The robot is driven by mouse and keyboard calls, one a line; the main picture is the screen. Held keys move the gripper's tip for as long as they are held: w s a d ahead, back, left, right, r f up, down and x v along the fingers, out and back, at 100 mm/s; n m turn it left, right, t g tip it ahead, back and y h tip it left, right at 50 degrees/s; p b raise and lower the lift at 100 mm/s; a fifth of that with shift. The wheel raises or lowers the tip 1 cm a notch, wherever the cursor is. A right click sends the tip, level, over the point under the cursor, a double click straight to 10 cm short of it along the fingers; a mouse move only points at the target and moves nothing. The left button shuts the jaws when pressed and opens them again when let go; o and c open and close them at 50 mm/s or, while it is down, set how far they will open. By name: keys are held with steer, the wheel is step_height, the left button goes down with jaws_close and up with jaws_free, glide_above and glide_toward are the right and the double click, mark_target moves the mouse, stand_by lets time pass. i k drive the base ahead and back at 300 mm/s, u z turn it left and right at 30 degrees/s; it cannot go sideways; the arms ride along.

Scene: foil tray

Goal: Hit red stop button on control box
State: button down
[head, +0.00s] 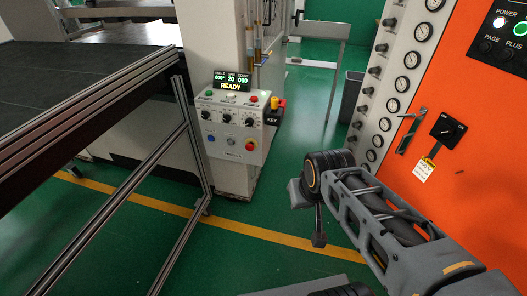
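The control box (234,128) is a light grey panel on the front of a white machine column, left of centre in the head view. Its display reads READY. A small red button (254,99) sits at its upper right, and another red button (250,145) sits at its lower right. A yellow and red knob (278,104) sticks out at its right edge. My gripper (318,238) seems to hang below the dark wrist of my arm, to the right of and apart from the box. The fingers are too small and dark to tell if they are open.
A dark table with metal rails (85,105) fills the left side. An orange cabinet (470,150) with gauges and switches stands at the right, close to my arm. A dark bin (350,97) stands behind my wrist. Green floor with a yellow line lies clear between box and arm.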

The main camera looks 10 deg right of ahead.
mark_target(249, 147)
steer(key=z, duration=0.2)
steer(key=i, duration=1.35)
steer(key=u, duration=0.7)
steer(key=k, duration=1.15)
steer(key=u, duration=1.25)
steer(key=i, duration=0.5)
steer(key=z, duration=0.05)
